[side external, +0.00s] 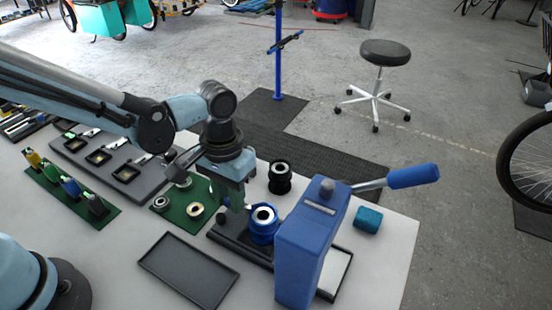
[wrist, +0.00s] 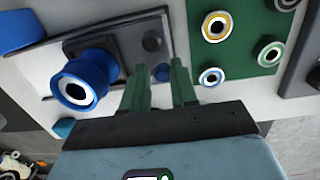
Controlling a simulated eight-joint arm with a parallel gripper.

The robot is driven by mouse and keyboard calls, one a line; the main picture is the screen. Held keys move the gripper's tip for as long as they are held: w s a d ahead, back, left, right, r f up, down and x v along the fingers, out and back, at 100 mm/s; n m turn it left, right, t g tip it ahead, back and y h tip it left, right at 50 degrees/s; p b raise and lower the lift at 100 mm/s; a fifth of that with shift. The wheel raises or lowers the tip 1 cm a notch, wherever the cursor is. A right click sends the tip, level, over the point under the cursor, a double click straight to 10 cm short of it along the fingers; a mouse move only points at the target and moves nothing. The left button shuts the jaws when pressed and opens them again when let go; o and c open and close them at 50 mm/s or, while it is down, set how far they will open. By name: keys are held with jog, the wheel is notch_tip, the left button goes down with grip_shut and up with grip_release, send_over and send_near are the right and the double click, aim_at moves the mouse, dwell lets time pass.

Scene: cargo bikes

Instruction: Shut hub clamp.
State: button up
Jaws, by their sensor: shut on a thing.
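The clamp fixture is a dark base plate (wrist: 110,35) in the wrist view, with a blue hub (wrist: 77,88) standing on it. The hub also shows in the side view (side external: 263,236), its pale ring and dark bore facing up. A small dark-blue knob (wrist: 162,72) sits at the plate's edge, between the fingertips of my gripper (wrist: 160,75). My gripper (side external: 240,203) is just behind and left of the hub in the side view, its green fingers pointing down. The fingers are shut on the knob, though the contact is partly hidden.
A blue press (side external: 308,245) with a long handle (side external: 410,177) stands right of the hub. A black spool (side external: 280,178) stands behind it. A green mat (side external: 183,219) with rings lies to the left. An empty dark tray (side external: 188,270) lies in front.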

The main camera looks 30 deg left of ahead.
jog(key=shift+w+a+f+t, duration=0.25)
jog(key=shift+w+a, duration=0.1)
jog(key=shift+w, duration=0.25)
jog(key=shift+w+a+f+t, duration=0.15)
jog(key=shift+w+a+t, duration=0.15)
jog(key=shift+w, duration=0.25)
jog(key=shift+w+a, duration=0.1)
jog(key=shift+w, duration=0.05)
jog(key=shift+w+a, duration=0.1)
jog(key=shift+w, duration=0.4)
grip_shut()
jog(key=shift+w, duration=0.1)
jog(key=shift+w+a, duration=0.1)
jog(key=shift+w, duration=0.4)
